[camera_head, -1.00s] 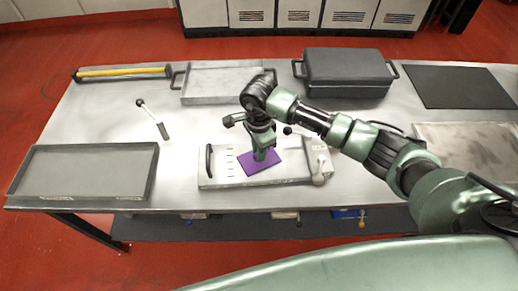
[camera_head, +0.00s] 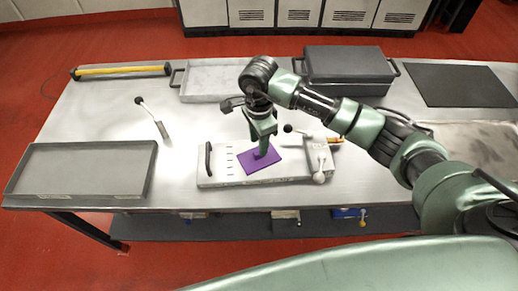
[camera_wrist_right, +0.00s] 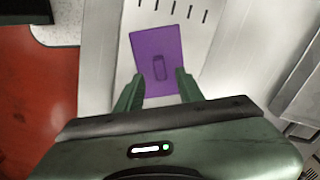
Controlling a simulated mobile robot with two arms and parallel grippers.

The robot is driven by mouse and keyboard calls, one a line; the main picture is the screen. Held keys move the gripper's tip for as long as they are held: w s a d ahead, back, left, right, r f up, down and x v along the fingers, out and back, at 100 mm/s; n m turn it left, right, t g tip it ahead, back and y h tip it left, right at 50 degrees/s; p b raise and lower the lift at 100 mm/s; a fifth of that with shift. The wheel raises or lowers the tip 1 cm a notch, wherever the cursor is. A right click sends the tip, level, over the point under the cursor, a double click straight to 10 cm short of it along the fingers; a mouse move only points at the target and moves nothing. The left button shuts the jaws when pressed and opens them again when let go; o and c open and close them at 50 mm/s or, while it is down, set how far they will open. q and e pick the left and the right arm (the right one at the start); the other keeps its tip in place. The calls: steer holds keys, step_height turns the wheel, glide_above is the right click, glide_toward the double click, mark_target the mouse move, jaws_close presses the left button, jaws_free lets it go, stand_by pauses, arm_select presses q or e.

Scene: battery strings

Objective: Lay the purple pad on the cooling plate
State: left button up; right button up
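The purple pad (camera_head: 250,169) lies flat on the pale cooling plate (camera_head: 222,172), which has a dark handle at its left end and a row of short dark marks. In the right wrist view, the purple pad (camera_wrist_right: 150,45) shows a small raised tab on its face, and the plate (camera_wrist_right: 195,40) is around it. My right gripper (camera_head: 264,151) is just above the pad in the head view. In the wrist view, the right gripper (camera_wrist_right: 157,80) has its fingers apart with nothing held between them. My left gripper is not in view.
A lever unit (camera_head: 318,155) stands at the plate's right end. An empty grey tray (camera_head: 80,155) is at left, a shallow metal tray (camera_head: 215,76) and a dark lidded case (camera_head: 347,65) behind. A loose lever tool (camera_head: 152,115) lies left of the plate. The table between is bare.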

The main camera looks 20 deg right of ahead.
step_height(320, 180, up, 8)
steer(key=b, duration=0.1)
steer(key=shift+b, duration=0.4)
